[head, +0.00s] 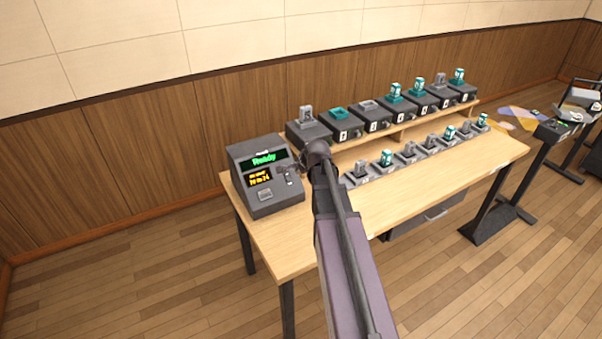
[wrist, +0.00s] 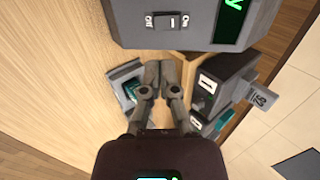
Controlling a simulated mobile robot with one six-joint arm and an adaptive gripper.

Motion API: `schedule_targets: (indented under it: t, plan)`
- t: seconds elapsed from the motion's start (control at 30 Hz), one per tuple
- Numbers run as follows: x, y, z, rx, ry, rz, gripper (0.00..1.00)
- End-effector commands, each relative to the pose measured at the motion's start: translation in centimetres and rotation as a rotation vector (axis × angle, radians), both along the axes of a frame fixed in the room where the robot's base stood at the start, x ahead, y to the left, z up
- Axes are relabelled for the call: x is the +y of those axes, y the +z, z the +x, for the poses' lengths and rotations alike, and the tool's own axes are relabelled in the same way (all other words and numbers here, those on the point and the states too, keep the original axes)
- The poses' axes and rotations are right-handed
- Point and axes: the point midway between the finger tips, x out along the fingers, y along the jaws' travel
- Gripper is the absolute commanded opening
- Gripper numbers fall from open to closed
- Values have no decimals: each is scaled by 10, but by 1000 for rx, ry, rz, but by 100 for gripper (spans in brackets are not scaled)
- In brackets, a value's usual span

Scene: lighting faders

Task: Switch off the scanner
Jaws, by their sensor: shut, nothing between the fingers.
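The scanner (head: 272,203) is a dark grey box at the left end of the table. Its upper screen shows green "Ready", and a smaller screen below shows orange text. In the wrist view, the scanner (wrist: 125,25) fills the top. A small dark switch (wrist: 172,20) sits on its side panel between the labels "Off" and "On"; I cannot tell which way it is tipped. My gripper (wrist: 160,66) is shut and empty, its fingertips below the switch in the picture and apart from it. In the head view my arm partly hides the gripper beside the scanner's right side.
Several dark numbered stations (head: 342,128) line a raised shelf, some holding teal or grey pieces. More small holders (head: 386,158) stand in front on the wooden table (head: 270,243). The table's front left is clear. A black stand (head: 484,222) is at right.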

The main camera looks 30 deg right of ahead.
Motion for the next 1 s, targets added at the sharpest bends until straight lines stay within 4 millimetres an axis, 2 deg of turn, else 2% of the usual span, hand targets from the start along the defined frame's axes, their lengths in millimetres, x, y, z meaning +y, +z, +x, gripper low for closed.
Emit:
schedule_targets:
  t: [0.03, 0.6, 1.0]
  plan:
    - [0, -8, 5, 0, 0, 0, 0]
    - [2, -52, 39, 0, 2, 0, 0]
    - [3, -70, 55, 0, 1, 0, 0]
